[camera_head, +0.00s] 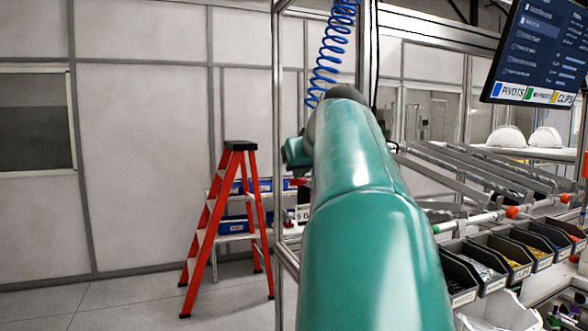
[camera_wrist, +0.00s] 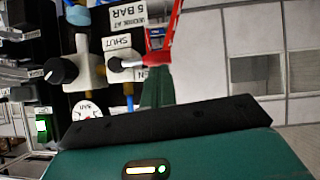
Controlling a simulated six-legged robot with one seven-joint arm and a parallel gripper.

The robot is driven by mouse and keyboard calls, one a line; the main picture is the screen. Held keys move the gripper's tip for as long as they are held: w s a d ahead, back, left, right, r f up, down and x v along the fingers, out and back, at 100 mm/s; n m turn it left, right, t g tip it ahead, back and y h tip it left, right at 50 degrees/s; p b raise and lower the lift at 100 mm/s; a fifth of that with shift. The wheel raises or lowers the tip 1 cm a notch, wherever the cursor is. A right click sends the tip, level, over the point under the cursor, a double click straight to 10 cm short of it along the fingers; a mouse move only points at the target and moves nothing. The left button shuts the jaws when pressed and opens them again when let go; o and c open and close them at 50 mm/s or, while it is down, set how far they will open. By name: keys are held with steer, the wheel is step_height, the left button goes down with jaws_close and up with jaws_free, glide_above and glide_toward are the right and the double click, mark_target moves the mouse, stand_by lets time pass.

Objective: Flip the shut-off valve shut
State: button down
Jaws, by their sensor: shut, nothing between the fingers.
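The shut-off valve (camera_wrist: 115,66) shows in the wrist view on a dark panel, turned sideways. It has a dark round hub and a pale lever pointing right, with red at its far end. A SHUT label (camera_wrist: 122,42) is above the lever, and a partly hidden label ending in N is below it. My gripper (camera_wrist: 165,120) shows as a dark band across the lower wrist view, below and apart from the valve. It is shut and empty. In the head view my arm hides the gripper and most of the panel; a small red piece (camera_head: 299,181) shows left of the arm.
A red stepladder (camera_head: 207,230) stands left. A blue coiled hose (camera_head: 331,45) hangs above. Parts bins (camera_head: 465,290) and sloped rails (camera_head: 480,170) fill the right.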

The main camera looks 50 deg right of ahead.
mark_target(297, 183)
steer(key=shift+a+f, duration=0.1)
steer(key=f+n+h, duration=0.2)
steer(key=g+h, duration=0.1)
steer(key=shift+w+a+f+n, duration=0.25)
steer(key=shift+a+f+n, duration=0.05)
steer(key=shift+f+n, duration=0.1)
steer(key=s+d+f+n+g+h, duration=0.1)
steer(key=d+f+n+h, duration=0.2)
steer(key=f, duration=0.3)
steer(key=shift+s+n+h, duration=0.4)
steer(key=shift+h, duration=0.1)
steer(key=shift+s+d+f, duration=0.1)
steer(key=shift+d, duration=0.05)
stand_by(0.8)
